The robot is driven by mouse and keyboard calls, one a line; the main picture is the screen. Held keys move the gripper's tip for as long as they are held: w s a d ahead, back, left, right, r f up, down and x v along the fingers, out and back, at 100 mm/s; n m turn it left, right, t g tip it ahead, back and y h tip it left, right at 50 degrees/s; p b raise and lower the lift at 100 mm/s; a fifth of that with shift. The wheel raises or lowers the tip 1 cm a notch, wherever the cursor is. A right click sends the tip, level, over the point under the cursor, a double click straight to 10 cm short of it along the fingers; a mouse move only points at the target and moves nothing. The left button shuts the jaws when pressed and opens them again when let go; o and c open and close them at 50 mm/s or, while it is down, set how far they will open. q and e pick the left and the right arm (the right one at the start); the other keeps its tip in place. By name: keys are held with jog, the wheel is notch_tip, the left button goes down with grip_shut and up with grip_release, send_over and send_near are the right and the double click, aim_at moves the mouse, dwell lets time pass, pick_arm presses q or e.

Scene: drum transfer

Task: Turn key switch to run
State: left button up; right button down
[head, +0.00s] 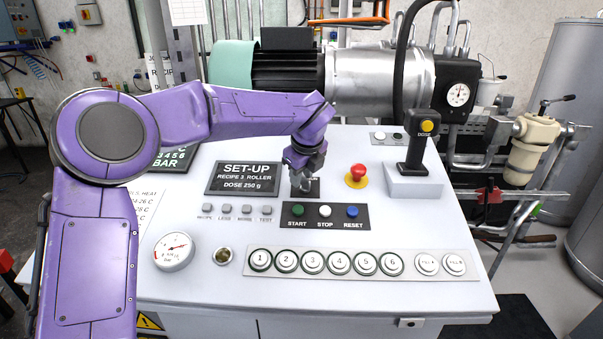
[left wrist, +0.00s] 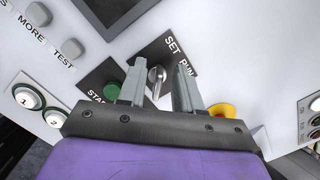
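The key switch is a silver key (left wrist: 157,78) on a dark plate (left wrist: 168,50) marked SET and RUN in the left wrist view. My left gripper (left wrist: 160,85) is open, with one grey finger on each side of the key and a gap to each visible. I cannot tell how deep the key sits between the fingers, or which mark it points at. In the head view my left gripper (head: 302,186) points down over the plate and hides the key. The display (head: 243,178) reads SET-UP, RECIPE 3 ROLLER, DOSE 250 g. My right gripper is not in view.
The START (head: 298,211), STOP (head: 325,211) and RESET (head: 352,212) buttons sit just in front of the gripper. A red emergency button (head: 357,174) stands to its right. A joystick marked DOSE (head: 422,140) rises further right. A motor (head: 290,75) lies behind the panel.

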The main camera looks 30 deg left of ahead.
pick_arm(q)
jog(key=shift+w+a+f, duration=0.15)
jog(key=shift+w+f, duration=0.05)
jog(key=shift+f, duration=0.4)
grip_shut()
